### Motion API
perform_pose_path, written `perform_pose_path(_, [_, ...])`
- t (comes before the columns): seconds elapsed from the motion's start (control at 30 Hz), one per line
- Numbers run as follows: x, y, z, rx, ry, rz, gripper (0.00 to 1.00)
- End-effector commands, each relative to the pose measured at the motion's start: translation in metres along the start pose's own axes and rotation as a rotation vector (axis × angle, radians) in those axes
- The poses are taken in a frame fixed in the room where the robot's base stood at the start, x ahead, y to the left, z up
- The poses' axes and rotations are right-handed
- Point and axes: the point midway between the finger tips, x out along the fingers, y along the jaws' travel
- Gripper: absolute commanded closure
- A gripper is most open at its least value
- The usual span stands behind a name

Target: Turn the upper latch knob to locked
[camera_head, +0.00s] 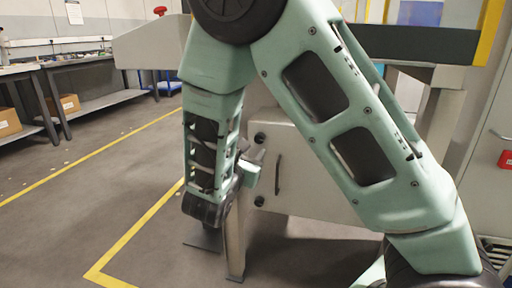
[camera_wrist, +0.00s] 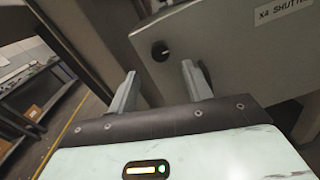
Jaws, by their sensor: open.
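The upper latch knob (camera_head: 260,138) is a small round black knob near the upper left corner of a grey cabinet door. In the wrist view, a black knob (camera_wrist: 160,50) with a small pale mark, apparently this upper one, shows beyond and between my fingertips. Whether its setting is locked cannot be read. A second, lower knob (camera_head: 259,201) sits below it on the door. My gripper (camera_head: 255,156) is just below and near the upper knob in the head view. In the wrist view my gripper (camera_wrist: 158,78) is open and empty, its two grey fingers apart and not around the knob.
The door has a dark vertical handle (camera_head: 278,174), and a label reading "X4 SHUTTE..." (camera_wrist: 283,12) partly cut off. A grey post (camera_head: 235,240) stands under the door's left side. Workbenches with boxes (camera_head: 70,103) are at the far left. Floor between yellow lines is clear.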

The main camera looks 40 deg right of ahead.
Motion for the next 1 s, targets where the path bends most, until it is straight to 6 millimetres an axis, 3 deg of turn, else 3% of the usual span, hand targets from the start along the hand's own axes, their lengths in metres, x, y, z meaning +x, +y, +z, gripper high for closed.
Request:
perform_pose_path(0.1, [0.025,-0.001,-0.002,0.003,-0.002,-0.005,0.50])
perform_pose_path(0.3, [0.054,-0.001,-0.001,0.002,0.000,-0.002,0.50])
perform_pose_path(0.5, [0.066,0.000,0.000,0.001,0.000,-0.001,0.50])
perform_pose_path(0.77, [0.067,0.000,0.000,0.000,0.000,0.000,0.50])
perform_pose_path(0.93, [0.067,0.000,0.000,0.000,0.000,0.000,0.95])
perform_pose_path(1.0, [0.067,0.000,0.000,0.000,0.000,0.000,0.95])
